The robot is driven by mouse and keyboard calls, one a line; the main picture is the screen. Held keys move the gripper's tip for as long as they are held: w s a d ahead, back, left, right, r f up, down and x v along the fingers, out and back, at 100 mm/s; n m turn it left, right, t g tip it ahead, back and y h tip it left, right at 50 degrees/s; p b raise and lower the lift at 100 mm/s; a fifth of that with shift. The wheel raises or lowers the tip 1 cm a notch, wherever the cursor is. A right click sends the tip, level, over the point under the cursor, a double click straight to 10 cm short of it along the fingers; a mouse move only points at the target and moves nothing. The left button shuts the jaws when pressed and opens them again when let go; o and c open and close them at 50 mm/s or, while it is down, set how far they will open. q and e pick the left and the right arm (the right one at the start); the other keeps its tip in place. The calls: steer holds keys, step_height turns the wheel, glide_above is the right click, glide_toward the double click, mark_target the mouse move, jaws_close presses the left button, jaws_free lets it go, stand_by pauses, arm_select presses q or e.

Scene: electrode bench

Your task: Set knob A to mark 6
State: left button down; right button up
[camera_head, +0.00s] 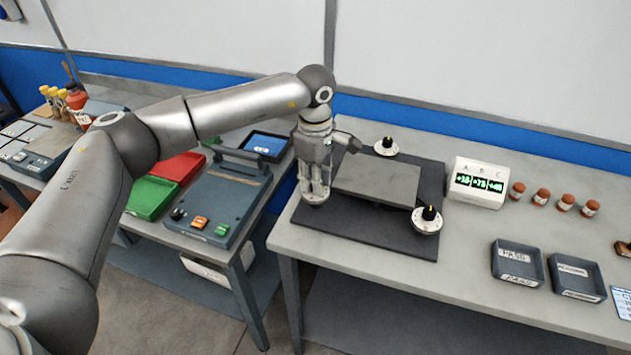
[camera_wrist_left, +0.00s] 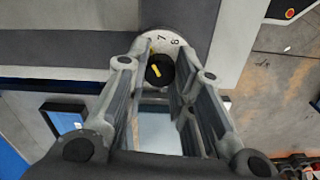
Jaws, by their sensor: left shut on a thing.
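A dial with a black knob (camera_wrist_left: 160,71) and a yellow pointer line shows between the fingers in the left wrist view. Its pale dial plate (camera_wrist_left: 172,38) carries a 7 and a digit that looks like 6 or 8. I cannot read a letter on it. My left gripper (camera_head: 314,193) points down at the left end of the dark mat and is shut on this knob, around its sides. In the head view the gripper hides the knob and most of its dial. Two other knobs stand free, at the back (camera_head: 387,145) and at the front right (camera_head: 428,214).
A white readout (camera_head: 478,182) marked A, B, C shows green digits. Several brown jars stand to its right. A tray marked PASS (camera_head: 516,262) and another dark tray (camera_head: 576,277) lie in front.

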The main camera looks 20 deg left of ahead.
arm_select(q)
steer(key=shift+r, duration=0.1)
stand_by(0.3)
steer(key=c, duration=1.2)
jaws_free()
steer(key=shift+r, duration=0.1)
step_height(320, 180, up, 12)
steer(key=shift+s+f, duration=0.15)
steer(key=shift+f, duration=0.1)
